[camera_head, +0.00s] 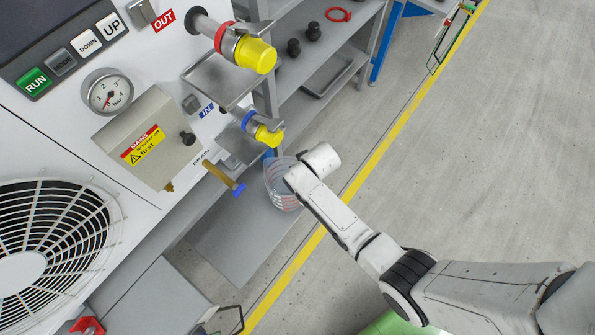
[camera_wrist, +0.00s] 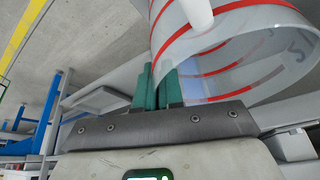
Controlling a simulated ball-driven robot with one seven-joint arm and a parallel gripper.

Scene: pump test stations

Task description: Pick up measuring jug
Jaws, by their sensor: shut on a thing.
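The measuring jug (camera_head: 280,184) is clear with red graduation lines. In the head view it is at the end of my arm, partly hidden behind the wrist, below the blue-ringed port with the yellow cap. In the wrist view the jug (camera_wrist: 235,45) fills the upper right, its open rim toward the camera. My gripper (camera_wrist: 158,82) has green fingers close together at the jug's left edge, shut on it. The exact contact is partly hidden by the fingers. In the head view the fingers are hidden by my wrist.
The test station has a yellow-capped OUT port (camera_head: 255,55), a lower IN port (camera_head: 266,134) and a brass drain valve with a blue handle (camera_head: 238,189) near the jug. A grey shelf (camera_head: 325,85) stands behind. Open floor (camera_head: 480,150) lies right of the yellow line.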

